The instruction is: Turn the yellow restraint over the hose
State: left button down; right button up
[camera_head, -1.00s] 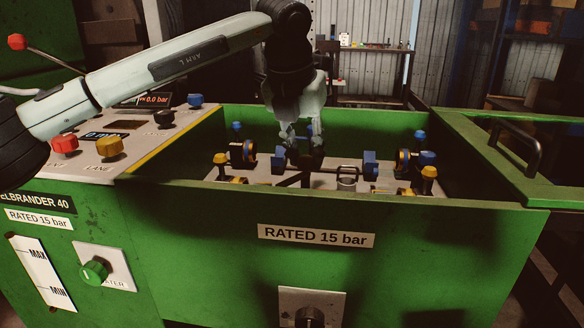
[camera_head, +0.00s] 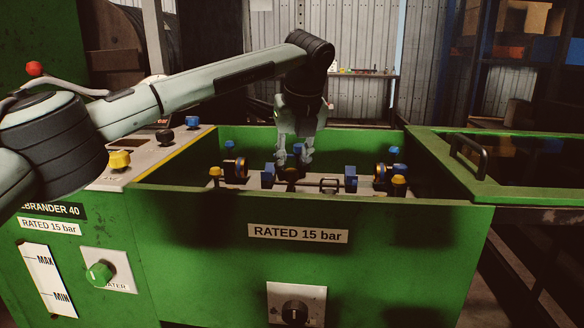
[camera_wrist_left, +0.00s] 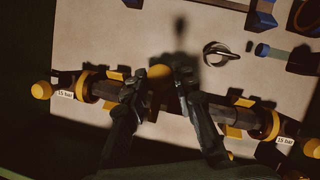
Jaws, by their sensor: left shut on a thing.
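In the left wrist view a dark hose (camera_wrist_left: 216,112) lies across the light plate, with yellow rings and a "15 bar" label near each end. The yellow restraint (camera_wrist_left: 159,73) shows as a rounded yellow end over the middle of the hose. My left gripper (camera_wrist_left: 160,88) is shut on it, one dark finger on each side. The fingers hide part of the hose. In the head view my left gripper (camera_head: 293,158) reaches down into the green trough (camera_head: 210,205), between two blue blocks. The restraint cannot be made out there. My right gripper is not in view.
The trough's front wall is high and carries a "RATED 15 bar" plate (camera_head: 298,233). Blue and yellow knobbed fittings (camera_head: 234,170) stand on both sides inside. A black lever knob (camera_wrist_left: 217,53) sits on the plate. An open green lid (camera_head: 500,170) lies at the right.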

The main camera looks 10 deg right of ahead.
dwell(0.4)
pick_arm(q)
jog(key=c, duration=1.2)
grip_release()
jog(key=v, duration=1.2)
